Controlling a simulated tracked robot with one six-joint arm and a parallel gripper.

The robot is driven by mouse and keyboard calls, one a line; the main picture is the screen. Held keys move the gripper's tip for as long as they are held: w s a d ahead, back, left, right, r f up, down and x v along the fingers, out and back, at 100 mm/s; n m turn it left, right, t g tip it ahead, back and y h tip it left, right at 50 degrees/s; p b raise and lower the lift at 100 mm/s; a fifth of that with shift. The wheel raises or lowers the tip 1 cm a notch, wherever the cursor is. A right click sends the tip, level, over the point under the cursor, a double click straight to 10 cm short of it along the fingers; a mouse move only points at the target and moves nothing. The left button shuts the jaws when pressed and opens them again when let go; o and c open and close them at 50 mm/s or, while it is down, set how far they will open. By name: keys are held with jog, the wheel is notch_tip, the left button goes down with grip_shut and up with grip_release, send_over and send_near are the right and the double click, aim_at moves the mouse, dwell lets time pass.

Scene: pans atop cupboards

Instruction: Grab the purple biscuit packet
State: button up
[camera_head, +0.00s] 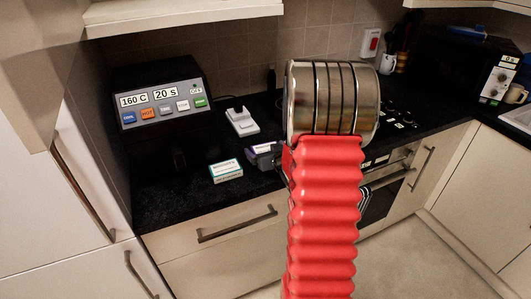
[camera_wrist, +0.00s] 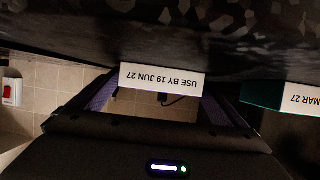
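The purple biscuit packet (camera_head: 264,149) lies on the black worktop in the head view, left of my red arm, which hides its right side. In the wrist view, which is upside down, a white end label (camera_wrist: 162,79) reads "USE BY 19 JUN 27". My gripper (camera_wrist: 160,88) has its two dark fingers apart, with purplish inner faces. Their tips are near the two ends of the label, and wall tiles show through the gap. I cannot tell whether the fingers touch the packet. In the head view my arm hides most of the gripper.
A teal and white box (camera_head: 226,171) lies just left of the packet; its label (camera_wrist: 300,98) shows at right in the wrist view. Drawers front the worktop.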

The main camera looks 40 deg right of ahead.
aim_at(266, 148)
jog(key=c, duration=1.1)
jog(key=shift+o, duration=0.2)
jog(key=shift+r, duration=0.15)
notch_tip(266, 148, up, 10)
jog(key=shift+f, duration=0.1)
dwell(0.3)
